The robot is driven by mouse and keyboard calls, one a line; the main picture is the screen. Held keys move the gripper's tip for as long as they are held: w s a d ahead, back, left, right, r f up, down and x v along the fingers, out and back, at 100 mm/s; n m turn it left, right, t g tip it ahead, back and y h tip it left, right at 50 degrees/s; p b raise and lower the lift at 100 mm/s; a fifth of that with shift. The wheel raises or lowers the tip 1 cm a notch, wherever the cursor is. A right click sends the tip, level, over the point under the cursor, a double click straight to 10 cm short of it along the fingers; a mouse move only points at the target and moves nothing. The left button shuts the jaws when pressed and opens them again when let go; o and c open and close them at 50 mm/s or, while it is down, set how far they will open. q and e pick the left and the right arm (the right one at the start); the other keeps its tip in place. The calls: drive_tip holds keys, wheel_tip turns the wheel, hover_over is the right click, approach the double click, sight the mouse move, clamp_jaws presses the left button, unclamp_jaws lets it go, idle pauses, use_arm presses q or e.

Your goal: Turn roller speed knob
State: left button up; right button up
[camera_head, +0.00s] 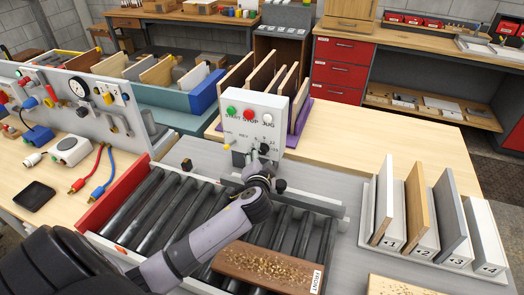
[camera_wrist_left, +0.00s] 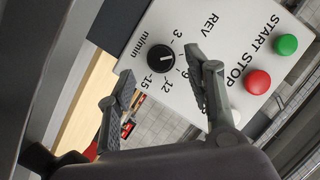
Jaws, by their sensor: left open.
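The white control panel (camera_head: 250,108) stands upright behind the rollers, with a green START button (camera_head: 232,110), a red STOP button (camera_head: 249,115) and a white JOG button (camera_head: 267,118). In the left wrist view the black speed knob (camera_wrist_left: 160,58) sits on the panel beside a scale from 3 to 15 m/min. Its white mark points roughly between 3 and 9. Contact is not visible.
A roller conveyor (camera_head: 150,205) lies below my left arm, with a brown board labelled FRONT (camera_head: 262,268) on it. A rack of numbered slots (camera_head: 425,215) holds boards at the right. A purple rack (camera_head: 297,120) with boards stands behind the panel. The wooden table at right has free room.

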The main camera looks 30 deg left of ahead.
sight(262, 151)
use_arm(q)
drive_tip(key=shift+x, duration=1.75)
drive_tip(key=shift+c, duration=0.5)
clamp_jaws()
